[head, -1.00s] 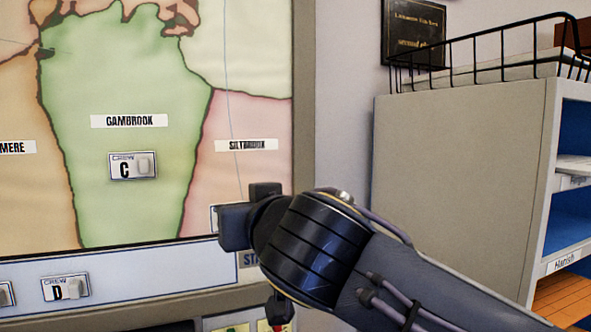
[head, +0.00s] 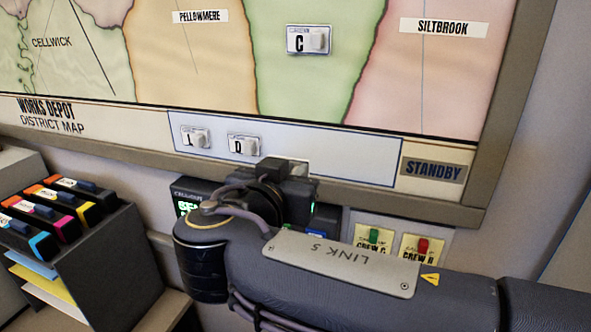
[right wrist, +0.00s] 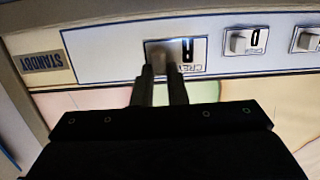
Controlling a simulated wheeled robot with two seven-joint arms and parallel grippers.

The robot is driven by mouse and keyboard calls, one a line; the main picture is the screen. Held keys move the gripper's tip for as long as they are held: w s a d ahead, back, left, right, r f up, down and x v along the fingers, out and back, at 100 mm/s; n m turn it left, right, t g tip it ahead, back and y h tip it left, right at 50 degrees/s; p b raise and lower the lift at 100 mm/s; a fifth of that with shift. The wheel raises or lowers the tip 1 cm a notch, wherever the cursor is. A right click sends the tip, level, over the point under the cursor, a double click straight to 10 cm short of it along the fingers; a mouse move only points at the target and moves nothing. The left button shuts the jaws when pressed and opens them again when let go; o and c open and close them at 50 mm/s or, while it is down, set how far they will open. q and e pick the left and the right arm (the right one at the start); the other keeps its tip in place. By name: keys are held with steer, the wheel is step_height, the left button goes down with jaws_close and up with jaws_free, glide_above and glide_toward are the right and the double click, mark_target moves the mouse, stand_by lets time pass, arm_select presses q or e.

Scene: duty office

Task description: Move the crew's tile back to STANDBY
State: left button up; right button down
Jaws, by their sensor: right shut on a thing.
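My right gripper (head: 288,180) is at the lower edge of the district map. In the right wrist view my right gripper (right wrist: 162,72) has its fingers shut on the knob of a white crew tile (right wrist: 191,58). That tile is at the blue-outlined strip (head: 350,165) left of the STANDBY label (head: 433,170). Its letter is not clear, and my gripper mostly hides it in the head view. I cannot tell whether it touches the board. Crew D's tile (head: 244,145) and another tile (head: 196,138) sit in the strip. My left gripper is not in view.
Crew C's tile (head: 309,40) is on the green area of the map. The Siltbrook label (head: 444,27) is on the pink area.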

mark_target(299, 165)
steer(key=x, duration=0.2)
steer(key=p+x, duration=0.1)
steer(key=x, duration=0.1)
steer(key=shift+d+r, duration=0.1)
steer(key=shift+r, duration=0.1)
steer(key=shift+w+d+r+b, duration=0.1)
steer(key=shift+w+b, duration=0.1)
steer(key=shift+w, duration=0.25)
steer(key=shift+w+d+r+b, duration=0.1)
steer(key=shift+w+d+b, duration=0.1)
steer(key=shift+w, duration=0.2)
steer(key=shift+f, duration=0.1)
steer(key=shift+s+b, duration=0.1)
steer(key=shift+b, duration=0.45)
steer(key=shift+w, duration=0.35)
steer(key=c, duration=1.4)
jaws_free()
steer(key=shift+o, duration=0.2)
